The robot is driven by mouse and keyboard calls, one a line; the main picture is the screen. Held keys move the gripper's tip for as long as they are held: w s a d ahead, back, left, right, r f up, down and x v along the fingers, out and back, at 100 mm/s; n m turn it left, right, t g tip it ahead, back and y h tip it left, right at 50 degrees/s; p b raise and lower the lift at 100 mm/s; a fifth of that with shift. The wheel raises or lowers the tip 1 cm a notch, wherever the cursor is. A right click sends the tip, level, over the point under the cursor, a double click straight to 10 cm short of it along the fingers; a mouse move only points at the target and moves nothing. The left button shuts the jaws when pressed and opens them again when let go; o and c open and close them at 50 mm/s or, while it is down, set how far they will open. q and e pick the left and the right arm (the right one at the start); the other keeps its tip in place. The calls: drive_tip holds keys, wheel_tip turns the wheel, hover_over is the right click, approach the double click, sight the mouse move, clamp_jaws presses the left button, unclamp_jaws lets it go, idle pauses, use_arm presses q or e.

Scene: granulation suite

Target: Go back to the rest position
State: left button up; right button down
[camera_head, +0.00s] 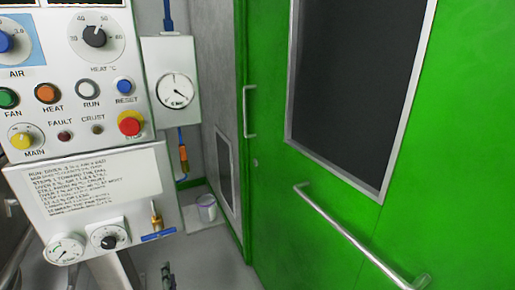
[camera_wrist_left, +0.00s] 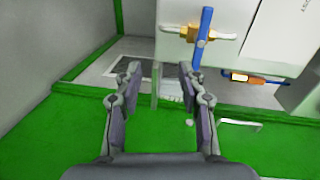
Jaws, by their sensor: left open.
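My left gripper (camera_wrist_left: 159,76) is open in the left wrist view, with its two fingers apart and nothing between them. A small dark part of it (camera_head: 168,276) shows at the bottom of the head view, below the panel and over the floor. The control panel (camera_head: 85,160) stands at the left, with knobs, buttons, gauges and a printed notice. A valve with a blue lever (camera_head: 158,235) sits at its lower right. The blue lever also shows in the left wrist view (camera_wrist_left: 203,40), beyond the fingers and apart from them. My right gripper is not in view.
A green door (camera_head: 340,215) with a dark window (camera_head: 360,80) and a metal bar handle (camera_head: 350,238) fills the right. A gauge box (camera_head: 172,85) hangs beside the panel. A small bucket (camera_head: 207,209) stands on the floor near the corner. Some floor (camera_head: 215,265) is clear.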

use_arm(q)
drive_tip(key=s+f+n+g+h, duration=0.1)
drive_tip(key=s+f+g, duration=0.1)
drive_tip(key=f, duration=0.6)
drive_tip(key=s+f+n+g+h, duration=0.2)
drive_tip(key=f, duration=0.5)
drive_tip(key=s+d+f+n+g+h, duration=0.2)
drive_tip(key=s+f+n+g+h, duration=0.4)
drive_tip(key=s+f, duration=1.6)
drive_tip(key=s+r+g+p, duration=0.1)
drive_tip(key=s+r+p, duration=0.3)
drive_tip(key=p, duration=0.6)
drive_tip(key=s+r+n+g+y+p, duration=0.1)
drive_tip(key=s+r+g+p, duration=0.1)
drive_tip(key=s+r+p, duration=0.3)
drive_tip(key=s+p, duration=0.3)
drive_tip(key=p, duration=0.2)
drive_tip(key=shift+s+a+n+p, duration=0.2)
drive_tip(key=shift+s+n+p, duration=0.1)
drive_tip(key=shift+s+p, duration=0.1)
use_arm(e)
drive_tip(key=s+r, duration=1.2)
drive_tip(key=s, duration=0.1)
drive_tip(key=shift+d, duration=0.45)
use_arm(q)
drive_tip(key=shift+r, duration=0.1)
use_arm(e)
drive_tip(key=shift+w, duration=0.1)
